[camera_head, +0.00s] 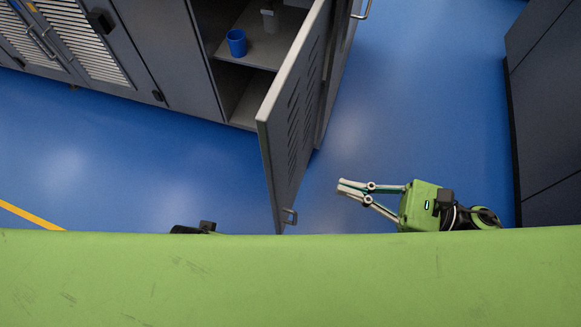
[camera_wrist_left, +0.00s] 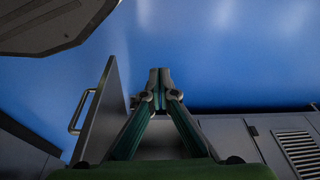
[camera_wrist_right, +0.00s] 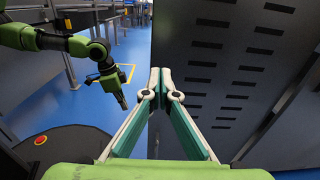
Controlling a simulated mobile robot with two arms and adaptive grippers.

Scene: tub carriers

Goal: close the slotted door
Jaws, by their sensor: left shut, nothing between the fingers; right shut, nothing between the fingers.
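In the right wrist view the slotted face (camera_wrist_right: 225,75) fills the area behind and right of the shut fingers (camera_wrist_right: 154,82). My left gripper (camera_wrist_left: 159,78) is shut and empty in its wrist view, beside a dark door panel (camera_wrist_left: 103,112) with a bar handle. Its fingers are hidden in the head view.
The open cabinet holds a blue cup (camera_head: 236,43) and a grey container (camera_head: 270,17) on a shelf (camera_head: 262,50). Louvred cabinets (camera_head: 90,50) stand at left, and a dark cabinet (camera_head: 548,100) at right.

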